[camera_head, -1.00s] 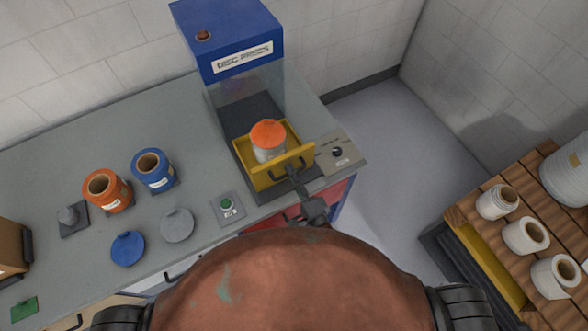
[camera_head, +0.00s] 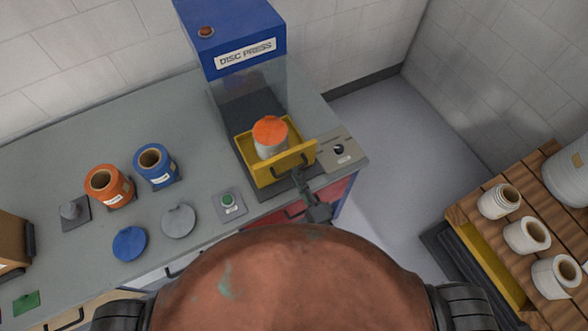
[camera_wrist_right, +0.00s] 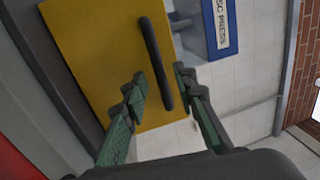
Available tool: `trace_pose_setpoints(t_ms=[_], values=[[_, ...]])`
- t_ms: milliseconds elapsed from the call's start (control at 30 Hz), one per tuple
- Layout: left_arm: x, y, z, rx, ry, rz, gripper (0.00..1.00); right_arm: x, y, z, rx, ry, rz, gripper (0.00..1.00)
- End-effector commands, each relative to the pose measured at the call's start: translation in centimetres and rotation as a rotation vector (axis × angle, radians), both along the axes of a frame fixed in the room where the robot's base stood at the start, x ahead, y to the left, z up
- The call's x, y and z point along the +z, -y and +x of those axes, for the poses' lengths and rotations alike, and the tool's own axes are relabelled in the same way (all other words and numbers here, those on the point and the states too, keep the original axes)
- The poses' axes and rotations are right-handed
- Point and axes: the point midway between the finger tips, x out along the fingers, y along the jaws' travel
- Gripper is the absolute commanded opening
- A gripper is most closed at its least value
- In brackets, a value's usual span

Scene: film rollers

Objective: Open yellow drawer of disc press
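The disc press (camera_head: 235,60) is a blue cabinet with a clear front at the back of the bench. Its yellow drawer (camera_head: 286,164) stands pulled out at the front, holding a grey roll with an orange top (camera_head: 270,133). The dark drawer handle (camera_head: 290,170) is on the front panel. My right gripper (camera_head: 299,179) is just in front of it. In the right wrist view, the open fingers (camera_wrist_right: 160,85) lie on either side of the black handle (camera_wrist_right: 155,62) on the yellow panel (camera_wrist_right: 95,50), with gaps showing. My left gripper is not in view.
An orange roll (camera_head: 107,187), a blue roll (camera_head: 156,167), and blue (camera_head: 129,243) and grey (camera_head: 179,220) discs lie on the bench to the left. A green button (camera_head: 228,201) sits near the drawer. A wooden rack (camera_head: 505,245) with white rolls stands right, beyond open floor.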

Motion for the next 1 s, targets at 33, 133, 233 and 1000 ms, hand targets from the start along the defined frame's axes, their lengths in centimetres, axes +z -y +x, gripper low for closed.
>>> trace_pose_setpoints(t_ms=[33, 133, 233, 1000], values=[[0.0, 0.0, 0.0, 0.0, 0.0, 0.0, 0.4, -0.4, 0.5, -1.1, 0.001, -0.003, -0.003, 0.26], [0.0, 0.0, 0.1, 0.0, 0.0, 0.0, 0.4, -0.8, 1.4, -3.0, 0.002, -0.004, -0.003, 0.26], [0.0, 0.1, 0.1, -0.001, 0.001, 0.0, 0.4, -1.1, 2.3, -4.8, 0.001, -0.002, -0.002, 0.26], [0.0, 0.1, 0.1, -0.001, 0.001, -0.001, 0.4, -1.7, 3.8, -8.0, 0.0, 0.0, 0.001, 0.26]])
